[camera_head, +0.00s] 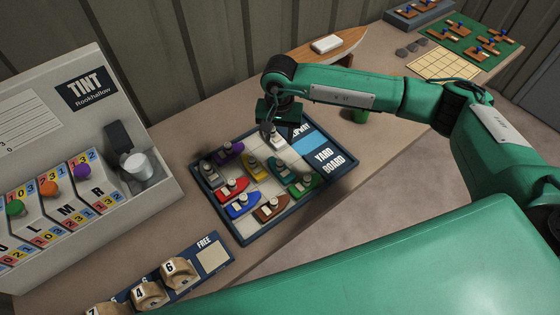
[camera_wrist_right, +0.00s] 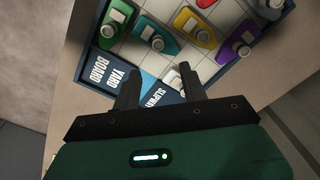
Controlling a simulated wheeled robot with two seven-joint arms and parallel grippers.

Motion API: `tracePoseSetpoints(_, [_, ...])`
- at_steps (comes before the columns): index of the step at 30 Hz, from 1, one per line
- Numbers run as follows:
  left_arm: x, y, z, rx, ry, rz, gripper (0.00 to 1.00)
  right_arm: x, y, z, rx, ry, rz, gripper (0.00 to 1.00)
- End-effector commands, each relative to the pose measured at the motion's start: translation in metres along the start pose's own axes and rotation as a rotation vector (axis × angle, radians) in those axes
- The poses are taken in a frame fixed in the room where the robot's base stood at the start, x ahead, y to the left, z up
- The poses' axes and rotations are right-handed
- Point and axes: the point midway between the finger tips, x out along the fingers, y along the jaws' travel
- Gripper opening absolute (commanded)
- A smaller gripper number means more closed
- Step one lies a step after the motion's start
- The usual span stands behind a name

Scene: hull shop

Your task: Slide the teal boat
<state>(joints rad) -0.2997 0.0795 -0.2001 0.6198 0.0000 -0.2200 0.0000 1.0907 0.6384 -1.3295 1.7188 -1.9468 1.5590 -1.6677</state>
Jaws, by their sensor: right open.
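The teal boat (camera_head: 281,170) stands on the yard board (camera_head: 249,239), between the yellow boat (camera_head: 254,167) and the green boat (camera_head: 303,184). In the right wrist view the teal boat (camera_wrist_right: 154,39) lies just beyond the fingertips, clear of them. My right gripper (camera_head: 272,132) is open above the far side of the board. In the right wrist view its fingers (camera_wrist_right: 158,76) straddle a pale boat (camera_wrist_right: 172,80) by the slipway lettering. I cannot tell if they touch it. My left gripper is not in view.
Purple (camera_head: 229,152), red (camera_head: 231,187), blue (camera_head: 241,205) and brown (camera_head: 270,208) boats crowd the board, with a grey one (camera_head: 210,174) at its left. A TINT cabinet (camera_head: 105,135) stands at left.

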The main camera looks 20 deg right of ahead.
Motion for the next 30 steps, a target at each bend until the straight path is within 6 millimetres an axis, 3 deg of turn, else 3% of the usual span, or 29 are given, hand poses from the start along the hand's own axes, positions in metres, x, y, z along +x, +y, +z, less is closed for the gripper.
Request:
tracePoseSetpoints(8, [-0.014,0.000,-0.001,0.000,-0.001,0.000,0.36,0.028,0.005,-0.002,-0.003,0.005,0.019,0.43])
tracePoseSetpoints(21, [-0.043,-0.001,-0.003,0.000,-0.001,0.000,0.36,0.116,0.004,-0.002,-0.002,0.004,0.015,0.43])
tracePoseSetpoints(30, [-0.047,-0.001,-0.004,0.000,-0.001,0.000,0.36,0.137,0.005,-0.003,-0.003,0.007,0.013,0.43])
